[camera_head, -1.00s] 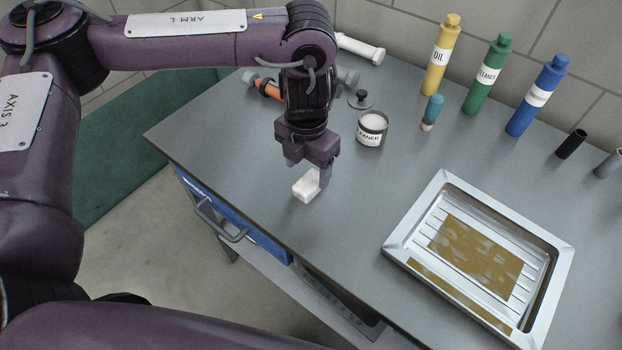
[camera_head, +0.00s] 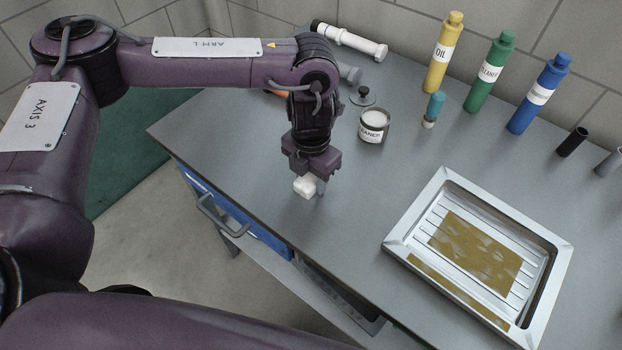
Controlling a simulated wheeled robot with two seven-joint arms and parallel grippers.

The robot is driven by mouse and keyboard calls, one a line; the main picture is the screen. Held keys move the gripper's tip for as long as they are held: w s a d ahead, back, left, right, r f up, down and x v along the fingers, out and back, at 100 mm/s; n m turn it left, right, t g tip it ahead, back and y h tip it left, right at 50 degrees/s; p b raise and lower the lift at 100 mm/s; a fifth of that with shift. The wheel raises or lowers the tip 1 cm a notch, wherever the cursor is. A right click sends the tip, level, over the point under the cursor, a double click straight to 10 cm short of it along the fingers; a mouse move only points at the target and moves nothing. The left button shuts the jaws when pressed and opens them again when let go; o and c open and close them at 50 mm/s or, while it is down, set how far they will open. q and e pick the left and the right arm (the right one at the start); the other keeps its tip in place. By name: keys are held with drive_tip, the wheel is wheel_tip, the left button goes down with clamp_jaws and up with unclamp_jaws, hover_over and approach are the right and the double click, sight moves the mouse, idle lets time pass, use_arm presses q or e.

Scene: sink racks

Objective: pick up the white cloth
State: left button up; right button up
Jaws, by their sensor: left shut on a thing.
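The white cloth (camera_head: 305,187) is a small pale block-like bundle near the front left part of the grey workbench. My left gripper (camera_head: 309,182) points down over it and is shut on it, with a finger showing at its right side. The gripper body hides the cloth's upper part. I cannot tell whether the cloth touches the bench top. My right gripper is not in view.
A metal tray (camera_head: 408,240) with a brown stained bottom stands at the right. An open cleaner tin (camera_head: 373,127) stands behind the gripper. Yellow (camera_head: 442,55), green (camera_head: 489,75) and blue (camera_head: 538,95) bottles line the back. The bench middle is clear.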

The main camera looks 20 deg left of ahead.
sight(311, 176)
use_arm(q)
drive_tip(key=shift+c, duration=0.4)
drive_tip(key=shift+r, duration=0.15)
drive_tip(key=shift+r, duration=0.25)
wheel_tip(311, 176, up, 19)
drive_tip(key=p, duration=0.1)
drive_tip(key=shift+r, duration=0.2)
